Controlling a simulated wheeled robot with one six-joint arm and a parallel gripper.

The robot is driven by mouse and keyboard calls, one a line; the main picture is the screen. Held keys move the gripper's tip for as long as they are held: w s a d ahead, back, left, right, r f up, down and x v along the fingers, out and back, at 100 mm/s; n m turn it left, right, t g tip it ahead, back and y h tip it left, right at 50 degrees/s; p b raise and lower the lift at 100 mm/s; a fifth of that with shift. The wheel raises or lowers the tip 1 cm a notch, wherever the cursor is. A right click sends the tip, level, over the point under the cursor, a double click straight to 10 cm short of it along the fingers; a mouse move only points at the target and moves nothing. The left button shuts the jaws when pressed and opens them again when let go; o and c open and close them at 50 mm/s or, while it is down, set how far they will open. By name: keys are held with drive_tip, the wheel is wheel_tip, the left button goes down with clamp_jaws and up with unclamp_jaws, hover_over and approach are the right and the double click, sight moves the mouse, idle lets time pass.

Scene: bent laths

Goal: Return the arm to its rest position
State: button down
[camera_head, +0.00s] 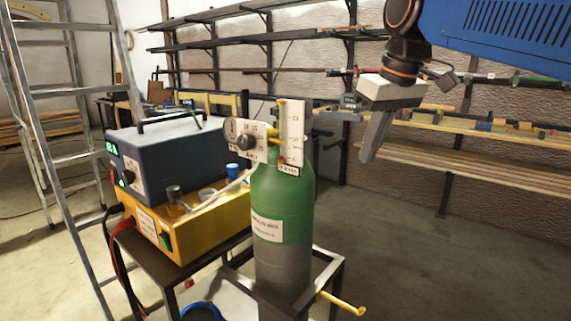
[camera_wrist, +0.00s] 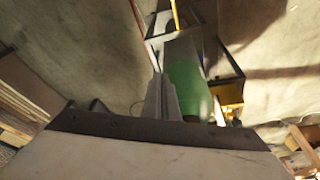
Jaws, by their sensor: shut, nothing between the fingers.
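My gripper (camera_head: 372,140) hangs from the arm at the upper right of the head view, with its grey fingers pointing down. The fingers are together and nothing shows between them. They also show in the wrist view (camera_wrist: 160,97), closed, in front of the floor and a green cylinder. In the head view the gripper is to the right of the green gas cylinder (camera_head: 283,210) and apart from it in the picture. The task names no other object.
The cylinder stands in a metal frame beside a cart with a yellow unit (camera_head: 190,222) and a blue-grey box (camera_head: 170,160) on it. A ladder (camera_head: 62,150) is at the left. Wall shelves (camera_head: 470,160) run behind. Floor at the right (camera_head: 440,260) is clear.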

drive_tip(key=s+d+f+m, duration=0.1)
drive_tip(key=s+d+f, duration=0.3)
drive_tip(key=f, duration=0.6)
drive_tip(key=s+d+f+m+t+h, duration=0.1)
drive_tip(key=s+d+f, duration=0.3)
drive_tip(key=s+f, duration=0.4)
drive_tip(key=s+d+f+m, duration=0.3)
drive_tip(key=s+f, duration=0.3)
drive_tip(key=f, duration=0.6)
drive_tip(key=shift+d+f+t+h, duration=0.3)
drive_tip(key=shift+d+f, duration=0.05)
drive_tip(key=shift+d, duration=0.1)
drive_tip(key=shift+s+a, duration=0.1)
